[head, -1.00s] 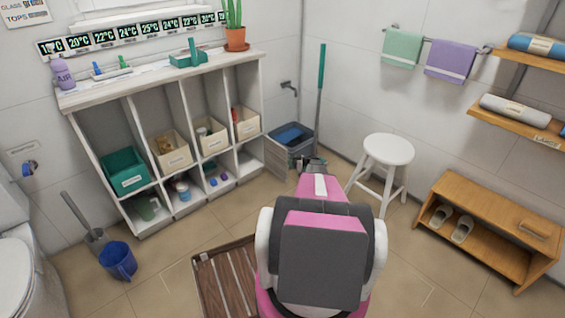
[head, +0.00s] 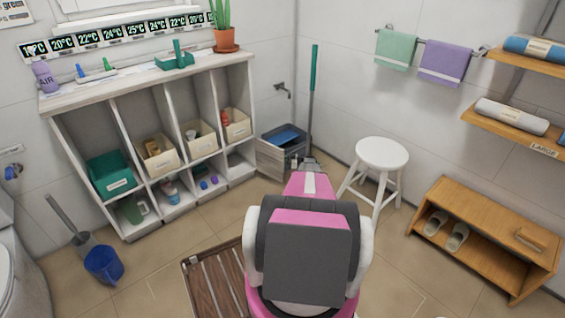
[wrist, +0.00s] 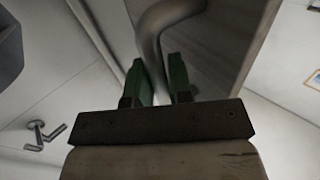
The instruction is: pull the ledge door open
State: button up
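The ledge door (head: 270,159) is a small pale panel at the right end of the white shelf unit (head: 150,92). It stands ajar, angled out from the unit. In the wrist view the door panel (wrist: 215,35) fills the upper middle, with a curved grey handle (wrist: 150,42) on it. My gripper (head: 305,162) is low beside the door's outer edge in the head view. In the wrist view the green fingers of my gripper (wrist: 160,78) lie on both sides of the handle and appear closed on it. The contact itself is partly hidden.
A white stool (head: 381,155) is to the right of my arm, and a wooden shoe bench (head: 485,235) is farther right. A slatted mat (head: 212,280) lies left of my base. Floor between the mat and shelves is clear.

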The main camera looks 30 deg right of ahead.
jog(key=shift+o, duration=1.4)
jog(key=v, duration=1)
jog(key=shift+s+d, duration=0.25)
jog(key=shift+d, duration=0.05)
